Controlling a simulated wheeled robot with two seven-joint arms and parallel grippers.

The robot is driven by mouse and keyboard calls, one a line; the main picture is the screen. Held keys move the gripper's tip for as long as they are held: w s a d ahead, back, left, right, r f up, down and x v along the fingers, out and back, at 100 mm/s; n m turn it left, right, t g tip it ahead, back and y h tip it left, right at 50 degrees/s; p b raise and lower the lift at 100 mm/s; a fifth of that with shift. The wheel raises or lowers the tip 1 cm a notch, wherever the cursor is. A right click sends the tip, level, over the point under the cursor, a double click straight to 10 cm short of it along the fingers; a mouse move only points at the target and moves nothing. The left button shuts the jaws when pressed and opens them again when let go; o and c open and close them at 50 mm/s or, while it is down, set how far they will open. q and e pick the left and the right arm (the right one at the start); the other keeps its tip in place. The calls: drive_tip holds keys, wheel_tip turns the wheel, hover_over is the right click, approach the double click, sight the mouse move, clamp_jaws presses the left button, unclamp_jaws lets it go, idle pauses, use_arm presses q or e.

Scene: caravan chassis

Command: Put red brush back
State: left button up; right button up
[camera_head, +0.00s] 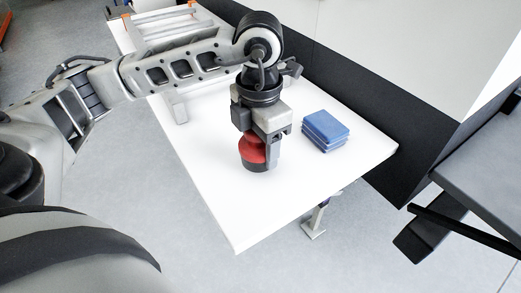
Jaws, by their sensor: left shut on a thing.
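The red brush (252,149) has a red upper part and a dark lower part. It is upright at the white table (215,185), near the middle of the near half. My left gripper (262,142) points down from above and is shut on the red brush, with its fingers around the red part. The fingers hide some of the brush. I cannot tell whether its dark underside touches the tabletop. My right gripper is not in view.
A stack of blue blocks or pads (325,131) lies on the table just right of the brush. A grey rack with orange ends (165,28) stands at the far end. A dark panel (340,85) runs along the table's right side. The table's near part is clear.

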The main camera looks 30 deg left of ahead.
use_arm(q)
drive_tip(key=shift+d+f, duration=0.1)
drive_tip(key=shift+f, duration=1.2)
drive_tip(key=o, duration=0.9)
drive_tip(key=shift+o, duration=0.2)
wheel_tip(320, 180, up, 12)
drive_tip(key=shift+r, duration=0.15)
drive_tip(key=shift+s, duration=0.15)
